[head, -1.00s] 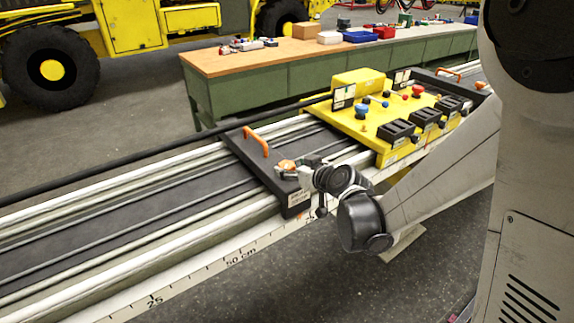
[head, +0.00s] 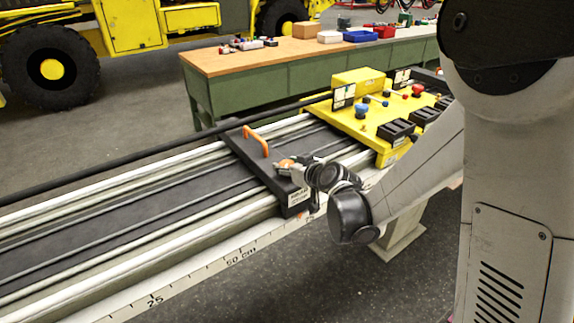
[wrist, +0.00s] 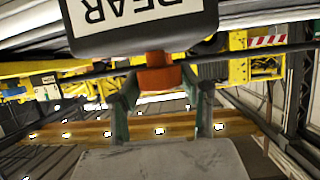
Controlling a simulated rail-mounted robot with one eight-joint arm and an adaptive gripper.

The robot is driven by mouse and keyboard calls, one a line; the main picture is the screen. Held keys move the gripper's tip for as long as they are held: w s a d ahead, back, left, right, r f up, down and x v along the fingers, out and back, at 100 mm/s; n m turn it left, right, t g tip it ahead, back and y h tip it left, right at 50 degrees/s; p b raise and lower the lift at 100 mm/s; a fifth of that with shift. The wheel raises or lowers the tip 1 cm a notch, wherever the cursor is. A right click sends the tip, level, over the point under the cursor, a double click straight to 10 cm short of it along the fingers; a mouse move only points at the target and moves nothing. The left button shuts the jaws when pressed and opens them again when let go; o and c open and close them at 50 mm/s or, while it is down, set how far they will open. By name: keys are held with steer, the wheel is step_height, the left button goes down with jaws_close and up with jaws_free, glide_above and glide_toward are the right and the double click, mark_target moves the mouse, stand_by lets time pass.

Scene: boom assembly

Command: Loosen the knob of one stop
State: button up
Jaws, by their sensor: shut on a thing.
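The rear stop (head: 240,148) is a black plate across the rails with an orange handle and a white label on its near end. Its orange knob (head: 284,164) sits on top near that end, partly covered by my gripper (head: 288,170). In the wrist view the black stop end with an upside-down "REAR" label (wrist: 140,8) fills the top. The orange-red knob (wrist: 156,74) is below it, between the fingers of my gripper (wrist: 161,84). The gripper is shut on the knob; the exact finger contact is hard to see.
A yellow panel (head: 362,122) with knobs and black blocks stands on the rails to the right. A black boom (head: 150,152) runs along behind the rails. A scale (head: 190,280) lines the front edge. A green workbench (head: 270,88) stands behind.

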steer(key=shift+n+g+y+b, duration=0.3)
steer(key=shift+n+b, duration=0.05)
steer(key=shift+n, duration=0.05)
steer(key=shift+c, duration=0.4)
steer(key=shift+d+f+n+g+y+b, duration=0.1)
steer(key=shift+n+g+y+b, duration=0.45)
steer(key=shift+n+y, duration=0.25)
steer(key=shift+n+g+y+b, duration=0.95)
steer(key=shift+n+g+y, duration=0.25)
steer(key=shift+n+g, duration=0.6)
steer(key=o, duration=1.2)
